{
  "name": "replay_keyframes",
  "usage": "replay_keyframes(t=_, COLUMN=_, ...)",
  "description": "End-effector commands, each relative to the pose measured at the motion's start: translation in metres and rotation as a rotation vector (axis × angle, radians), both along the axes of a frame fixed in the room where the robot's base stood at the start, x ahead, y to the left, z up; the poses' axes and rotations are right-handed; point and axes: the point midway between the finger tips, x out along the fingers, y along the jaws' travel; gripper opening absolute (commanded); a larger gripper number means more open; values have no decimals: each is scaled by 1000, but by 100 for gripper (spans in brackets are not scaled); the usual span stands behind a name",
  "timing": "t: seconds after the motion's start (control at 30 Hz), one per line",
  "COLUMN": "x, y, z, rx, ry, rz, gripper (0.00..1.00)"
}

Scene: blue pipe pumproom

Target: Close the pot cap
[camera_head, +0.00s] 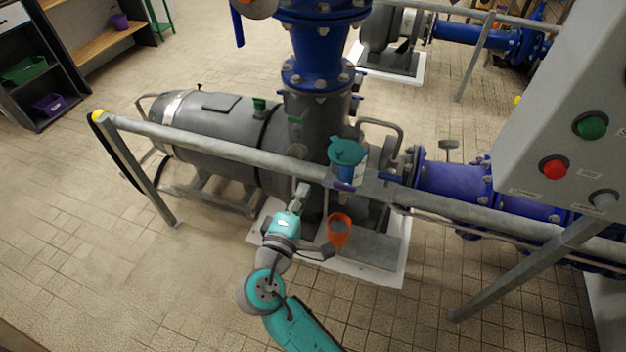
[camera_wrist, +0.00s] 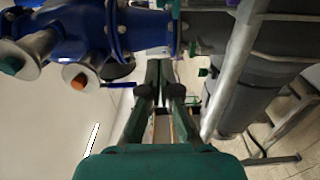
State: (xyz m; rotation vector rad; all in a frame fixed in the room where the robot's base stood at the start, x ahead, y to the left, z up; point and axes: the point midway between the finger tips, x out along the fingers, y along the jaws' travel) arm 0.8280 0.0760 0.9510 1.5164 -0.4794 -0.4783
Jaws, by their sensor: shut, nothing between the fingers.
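A teal cap-like piece (camera_head: 346,151) sits on top of a small pot (camera_head: 349,175) by the grey railing, in front of the pump in the head view. The cap looks tilted, and I cannot tell how far open it stands. My gripper (camera_head: 302,190) is just left of the pot and a little lower, apart from it, near the railing. In the wrist view my gripper (camera_wrist: 159,66) has its fingers together with nothing between them. I cannot make out the pot clearly in the wrist view.
The grey railing (camera_head: 225,151) crosses in front of the pump. An orange cup (camera_head: 339,229) is below the pot. A control box (camera_head: 570,120) with buttons stands at the right. Blue pipes (camera_head: 455,183) run right. Tiled floor is free at the left.

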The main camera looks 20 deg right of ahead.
Motion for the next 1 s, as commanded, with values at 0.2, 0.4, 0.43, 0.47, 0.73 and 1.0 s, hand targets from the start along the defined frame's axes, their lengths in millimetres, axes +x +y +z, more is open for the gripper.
replay_keyframes(t=0.2, x=31, y=-23, z=0, rx=1, ry=-1, rz=-3, gripper=0)
replay_keyframes(t=0.4, x=62, y=-45, z=0, rx=1, ry=-1, rz=-2, gripper=0)
replay_keyframes(t=0.43, x=66, y=-48, z=0, rx=1, ry=-1, rz=-3, gripper=0)
replay_keyframes(t=0.47, x=70, y=-51, z=0, rx=1, ry=-1, rz=-3, gripper=0)
replay_keyframes(t=0.73, x=78, y=-83, z=-1, rx=1, ry=1, rz=0, gripper=0)
replay_keyframes(t=1.0, x=79, y=-91, z=-1, rx=1, ry=0, rz=2, gripper=0)
